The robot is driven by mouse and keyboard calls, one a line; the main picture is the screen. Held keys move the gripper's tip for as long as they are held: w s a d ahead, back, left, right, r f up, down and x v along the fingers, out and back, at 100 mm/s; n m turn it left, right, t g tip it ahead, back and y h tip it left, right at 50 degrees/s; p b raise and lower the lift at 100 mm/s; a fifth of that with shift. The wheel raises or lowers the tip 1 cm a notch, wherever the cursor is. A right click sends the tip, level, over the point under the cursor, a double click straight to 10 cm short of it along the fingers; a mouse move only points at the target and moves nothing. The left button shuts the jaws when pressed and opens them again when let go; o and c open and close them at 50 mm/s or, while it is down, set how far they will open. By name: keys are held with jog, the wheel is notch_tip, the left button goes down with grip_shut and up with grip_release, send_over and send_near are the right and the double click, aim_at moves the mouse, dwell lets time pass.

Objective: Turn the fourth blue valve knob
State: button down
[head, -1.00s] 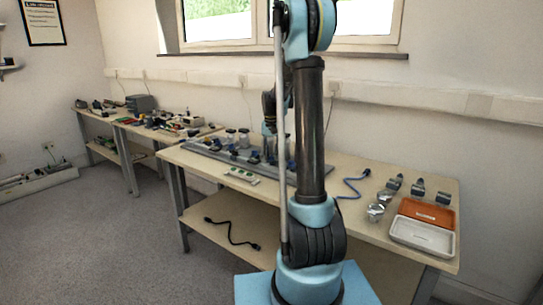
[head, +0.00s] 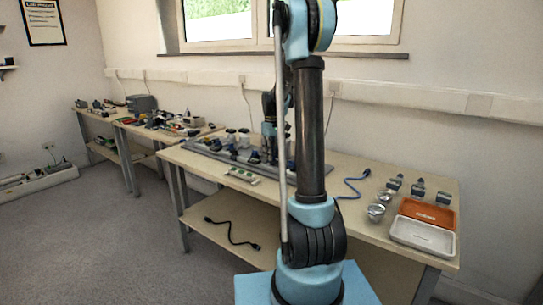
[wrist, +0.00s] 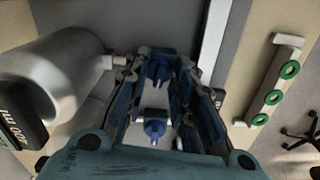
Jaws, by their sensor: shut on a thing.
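A grey valve panel (head: 208,151) lies on the workbench, with several blue knobs along it. One blue knob (head: 232,149) shows on its left part. My gripper (wrist: 160,62) points down over the panel. In the wrist view its two fingers stand on either side of a blue valve knob (wrist: 158,72), shut on it. Another blue knob (wrist: 154,130) shows nearer the palm in that view. In the head view my gripper (head: 269,153) is small and partly hidden by my arm. Which knob in the row is held cannot be told.
A grey cylinder (wrist: 62,75) stands close left of my gripper in the wrist view. A white strip with green rings (wrist: 272,88) lies to the right. On the bench are a blue cable (head: 353,188), an orange tray (head: 428,211) and a white tray (head: 422,236).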

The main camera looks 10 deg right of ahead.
jog(key=shift+w+n, duration=0.1)
jog(key=shift+n, duration=0.7)
jog(key=c, duration=1.3)
grip_release()
notch_tip(320, 180, up, 12)
jog(key=shift+f, duration=0.1)
